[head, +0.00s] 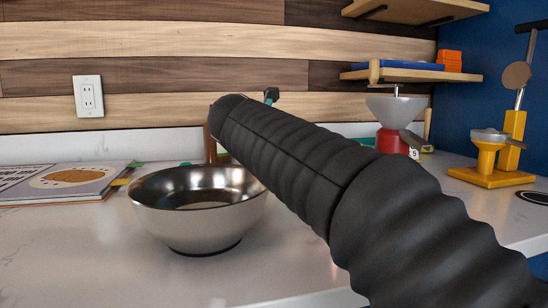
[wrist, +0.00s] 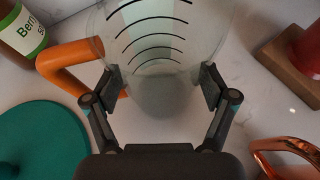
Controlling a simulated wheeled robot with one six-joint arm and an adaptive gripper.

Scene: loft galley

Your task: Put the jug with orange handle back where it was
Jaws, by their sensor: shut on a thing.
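The jug (wrist: 160,42) is clear with curved black measuring lines. Its orange handle (wrist: 72,62) sticks out to the left in the wrist view. My gripper (wrist: 161,86) is shut on the jug's body, one finger on each side. White marbled counter shows around and below the jug; I cannot tell whether the jug touches it. In the head view my dark arm reaches toward the back wall and hides the jug and most of my gripper.
A brown bottle (wrist: 24,38) stands left of the handle, with a teal round lid (wrist: 42,140) below it. A copper item (wrist: 290,150) and a red object on a wooden base (wrist: 292,62) are right. A metal bowl (head: 197,225), books (head: 65,183) and a yellow stand (head: 488,178) occupy the counter.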

